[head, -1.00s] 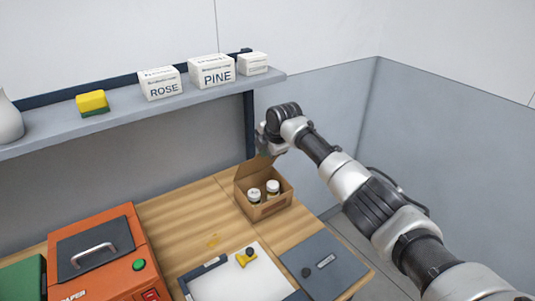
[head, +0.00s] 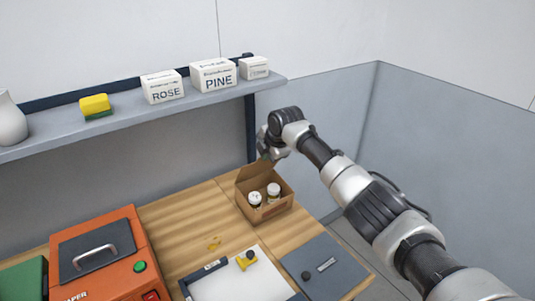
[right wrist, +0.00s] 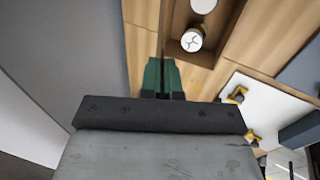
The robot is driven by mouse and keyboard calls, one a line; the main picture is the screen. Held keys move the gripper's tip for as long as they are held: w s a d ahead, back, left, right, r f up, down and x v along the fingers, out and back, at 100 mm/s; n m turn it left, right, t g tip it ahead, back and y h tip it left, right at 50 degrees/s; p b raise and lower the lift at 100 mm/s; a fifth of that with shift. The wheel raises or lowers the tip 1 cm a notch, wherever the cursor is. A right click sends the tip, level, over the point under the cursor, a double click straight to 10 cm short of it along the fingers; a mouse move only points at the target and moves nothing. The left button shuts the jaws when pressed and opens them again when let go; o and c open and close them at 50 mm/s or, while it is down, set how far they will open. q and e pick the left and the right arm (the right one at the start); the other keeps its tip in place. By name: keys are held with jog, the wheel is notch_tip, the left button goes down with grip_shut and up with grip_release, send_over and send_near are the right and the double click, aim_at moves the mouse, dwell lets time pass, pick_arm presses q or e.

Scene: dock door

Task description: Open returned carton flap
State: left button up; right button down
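The brown carton (head: 272,211) stands at the wooden table's back right corner, its top open. Its flap (head: 252,172) stands up along the back edge. Two white-lidded jars, a left one (head: 255,199) and a right one (head: 273,190), stand inside. My right gripper (head: 268,156) is at the flap's upper edge. In the right wrist view, the green fingertips (right wrist: 163,76) lie close together with the flap, seen edge-on, appearing to run between them. The carton (right wrist: 230,20) and a jar (right wrist: 192,40) show there too. My left gripper is out of view.
A shelf (head: 150,112) above holds white boxes, a yellow-green sponge (head: 95,107) and a white vase (head: 10,122). An orange machine (head: 95,258) stands left. A white board (head: 235,280) and a grey mat (head: 325,266) lie in front. Wood left of the carton is clear.

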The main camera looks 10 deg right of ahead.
jog(key=c, duration=1.8)
grip_release()
jog(key=shift+w, duration=0.1)
jog(key=o, duration=0.5)
jog(key=shift+c, duration=0.2)
jog(key=shift+r, duration=0.1)
jog(key=b+v, duration=0.2)
jog(key=v, duration=0.9)
jog(key=shift+b, duration=0.4)
